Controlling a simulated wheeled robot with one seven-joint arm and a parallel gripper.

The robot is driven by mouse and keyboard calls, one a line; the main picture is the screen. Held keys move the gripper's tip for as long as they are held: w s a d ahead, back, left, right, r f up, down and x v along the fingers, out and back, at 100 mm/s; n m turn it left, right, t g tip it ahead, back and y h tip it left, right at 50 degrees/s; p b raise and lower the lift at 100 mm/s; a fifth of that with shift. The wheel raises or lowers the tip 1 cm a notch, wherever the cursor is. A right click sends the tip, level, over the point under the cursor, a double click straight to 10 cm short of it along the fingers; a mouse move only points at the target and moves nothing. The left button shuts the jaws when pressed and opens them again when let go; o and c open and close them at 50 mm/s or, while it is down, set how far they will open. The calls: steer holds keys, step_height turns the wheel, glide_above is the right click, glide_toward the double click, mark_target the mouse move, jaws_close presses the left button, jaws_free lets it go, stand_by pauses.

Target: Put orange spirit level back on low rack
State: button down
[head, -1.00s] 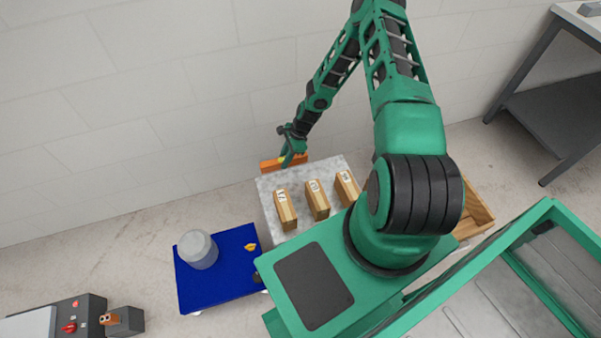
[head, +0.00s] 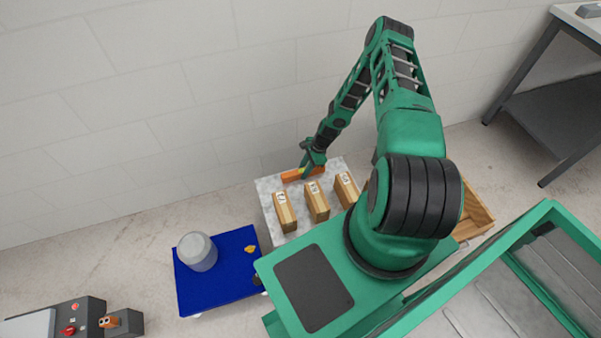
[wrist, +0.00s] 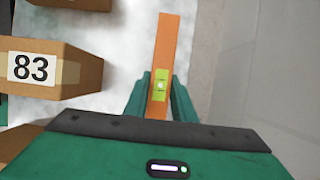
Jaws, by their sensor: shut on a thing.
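The orange spirit level (head: 291,175) is at the back of a grey marbled surface (head: 268,187), near the wall. In the wrist view the level (wrist: 166,45) is a long orange bar with a yellow-green vial at its middle. My gripper (head: 306,174) is shut on it around the vial; the two green fingers (wrist: 160,92) lie one on each side. The level is over the marbled surface; whether it touches it I cannot tell. No part of the picture clearly shows which surface is the low rack.
Several numbered tan blocks stand on the marbled surface, including block 83 (wrist: 45,68) close beside the level. A blue platform (head: 215,285) with a grey cylinder (head: 197,251) is at left. A wooden crate (head: 475,215) is at right. The white wall (head: 170,130) is close behind.

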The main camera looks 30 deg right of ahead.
steer(key=c, duration=1.5)
jaws_free()
steer(key=v, duration=1.2)
steer(key=shift+r, duration=0.15)
